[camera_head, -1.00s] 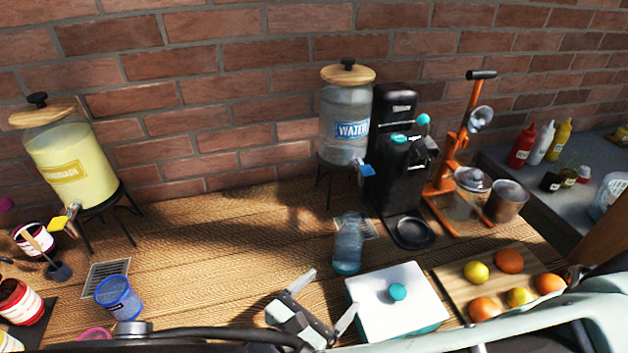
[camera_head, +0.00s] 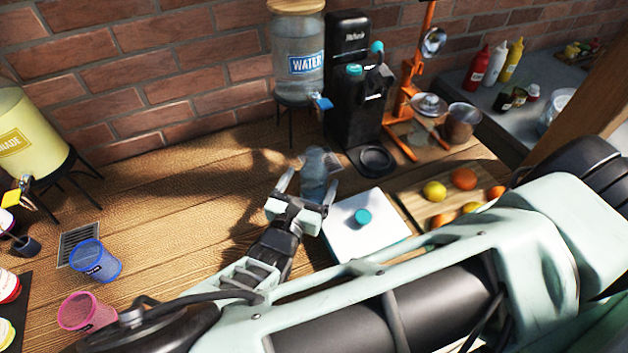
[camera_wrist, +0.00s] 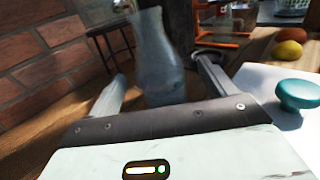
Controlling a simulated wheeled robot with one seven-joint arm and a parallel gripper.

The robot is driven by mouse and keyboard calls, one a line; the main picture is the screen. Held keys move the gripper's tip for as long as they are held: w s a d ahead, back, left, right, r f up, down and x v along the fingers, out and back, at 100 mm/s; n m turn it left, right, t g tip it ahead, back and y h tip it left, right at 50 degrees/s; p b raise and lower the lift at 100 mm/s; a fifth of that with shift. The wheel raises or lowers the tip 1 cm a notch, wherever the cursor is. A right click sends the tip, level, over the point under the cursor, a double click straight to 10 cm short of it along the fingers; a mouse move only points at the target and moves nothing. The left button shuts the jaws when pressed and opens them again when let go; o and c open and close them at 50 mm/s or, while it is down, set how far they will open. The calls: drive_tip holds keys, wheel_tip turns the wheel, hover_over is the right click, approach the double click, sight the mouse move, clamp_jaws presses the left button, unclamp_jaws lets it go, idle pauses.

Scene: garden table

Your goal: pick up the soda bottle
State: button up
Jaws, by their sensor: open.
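The soda bottle (camera_head: 314,172) is a clear bluish bottle standing upright on the wooden table, left of the white box with a teal knob. My gripper (camera_head: 307,180) is open at the bottle, with one finger on each side of it in the head view. In the wrist view the bottle (camera_wrist: 158,65) stands just ahead, between the two fingers (camera_wrist: 163,85). Its lower end is partly hidden behind the gripper body. I cannot tell whether either finger touches it.
The white box (camera_head: 345,238) with a teal knob stands close to the right of my gripper. A water dispenser (camera_head: 298,90) and a black soda machine (camera_head: 347,50) stand behind the bottle. A fruit board (camera_head: 415,205) lies to the right.

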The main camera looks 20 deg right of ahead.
drive_tip(key=shift+x, duration=2.6)
drive_tip(key=shift+f, duration=0.15)
drive_tip(key=c, duration=1.3)
drive_tip(key=shift+c, duration=0.4)
drive_tip(key=shift+b, duration=0.3)
